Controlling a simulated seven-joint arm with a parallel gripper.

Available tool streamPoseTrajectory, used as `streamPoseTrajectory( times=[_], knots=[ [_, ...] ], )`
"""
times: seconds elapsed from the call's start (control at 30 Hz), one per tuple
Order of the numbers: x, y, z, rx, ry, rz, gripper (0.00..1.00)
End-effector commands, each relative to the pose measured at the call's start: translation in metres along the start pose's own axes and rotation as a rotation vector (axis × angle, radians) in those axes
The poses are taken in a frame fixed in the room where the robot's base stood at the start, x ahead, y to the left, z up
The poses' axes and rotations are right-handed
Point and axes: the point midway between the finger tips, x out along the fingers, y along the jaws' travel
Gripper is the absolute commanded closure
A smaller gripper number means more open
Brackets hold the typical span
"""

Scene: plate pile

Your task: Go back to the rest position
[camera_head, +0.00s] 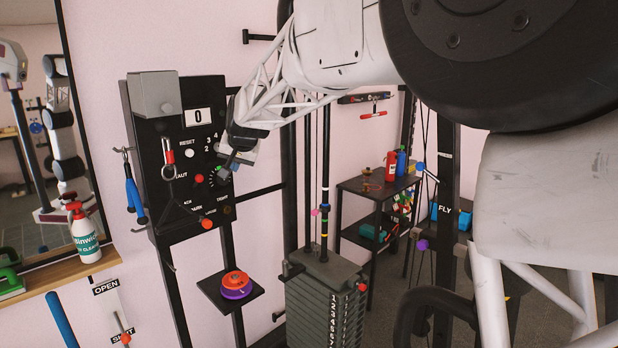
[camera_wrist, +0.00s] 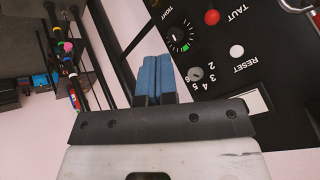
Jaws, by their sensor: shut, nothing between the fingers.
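My gripper (camera_head: 229,167) is in front of the right part of the black control panel (camera_head: 180,213), near its dial, in the head view. In the wrist view my gripper (camera_wrist: 154,62) shows two blue finger pads side by side, shut with nothing between them. The dial (camera_wrist: 177,39) with a green mark lies just beyond the fingertips to the right; whether they touch it cannot be told. The panel also carries a red button (camera_wrist: 212,17), a white reset button (camera_wrist: 237,51) and a counter (camera_head: 198,117) reading 0.
Below the panel, a small shelf (camera_head: 209,287) holds orange and purple discs (camera_head: 236,283). A weight stack (camera_head: 325,305) with rods stands right of it. A spray bottle (camera_head: 84,236) stands on a wooden ledge at left. A dark shelf (camera_head: 352,187) with bottles stands behind.

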Motion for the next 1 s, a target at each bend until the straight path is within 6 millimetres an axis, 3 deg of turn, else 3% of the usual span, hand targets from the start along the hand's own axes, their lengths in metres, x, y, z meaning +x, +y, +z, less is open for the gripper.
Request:
streamPoseTrajectory(
  times=[0.1,0.47,1.0],
  knots=[
    [-0.03,0.032,0.02,-0.003,-0.02,0.03,1.0],
    [-0.105,0.117,0.098,-0.02,-0.093,0.116,1.0],
    [-0.198,0.225,0.248,-0.029,-0.218,0.229,1.0]
  ],
)
